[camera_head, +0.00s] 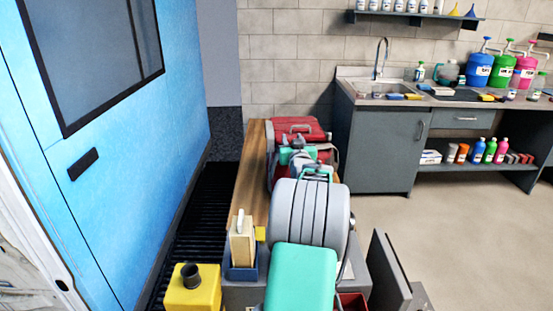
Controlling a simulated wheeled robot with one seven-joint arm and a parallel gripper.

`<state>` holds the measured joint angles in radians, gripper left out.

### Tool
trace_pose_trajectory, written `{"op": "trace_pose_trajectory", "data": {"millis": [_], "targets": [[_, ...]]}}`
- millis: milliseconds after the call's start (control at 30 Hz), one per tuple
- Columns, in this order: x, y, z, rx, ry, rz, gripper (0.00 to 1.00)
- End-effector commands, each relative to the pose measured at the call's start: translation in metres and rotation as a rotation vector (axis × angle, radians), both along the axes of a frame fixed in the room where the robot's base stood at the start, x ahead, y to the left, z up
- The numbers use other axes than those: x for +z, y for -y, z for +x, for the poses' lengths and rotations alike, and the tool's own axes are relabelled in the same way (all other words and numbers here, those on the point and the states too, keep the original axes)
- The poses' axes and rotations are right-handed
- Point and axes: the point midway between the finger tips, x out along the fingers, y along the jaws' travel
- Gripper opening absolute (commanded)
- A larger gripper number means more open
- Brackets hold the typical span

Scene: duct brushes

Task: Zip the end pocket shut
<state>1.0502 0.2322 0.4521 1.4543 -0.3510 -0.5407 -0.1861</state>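A red bag (297,130) with a grey carry handle on top lies at the far end of a wooden-topped bench (254,170). Its near part is largely hidden behind teal and grey parts. The end pocket, its zip and the zip pull cannot be made out. My gripper (300,158) appears to be among the teal and grey parts close to the near side of the bag. Its fingers cannot be told apart, nor can I tell whether it touches the bag.
A yellow box (192,290) is at the front. A blue van side (110,130) bounds the left.

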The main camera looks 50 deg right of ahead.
Motion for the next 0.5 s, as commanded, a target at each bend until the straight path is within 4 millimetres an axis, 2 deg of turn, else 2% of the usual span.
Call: {"op": "trace_pose_trajectory", "data": {"millis": [33,267,500], "targets": [[-0.010,0.000,0.000,0.000,0.000,0.000,0.37],[-0.027,0.000,0.000,0.000,-0.004,0.003,0.37],[-0.083,0.000,0.000,0.000,-0.004,0.006,0.37]]}}
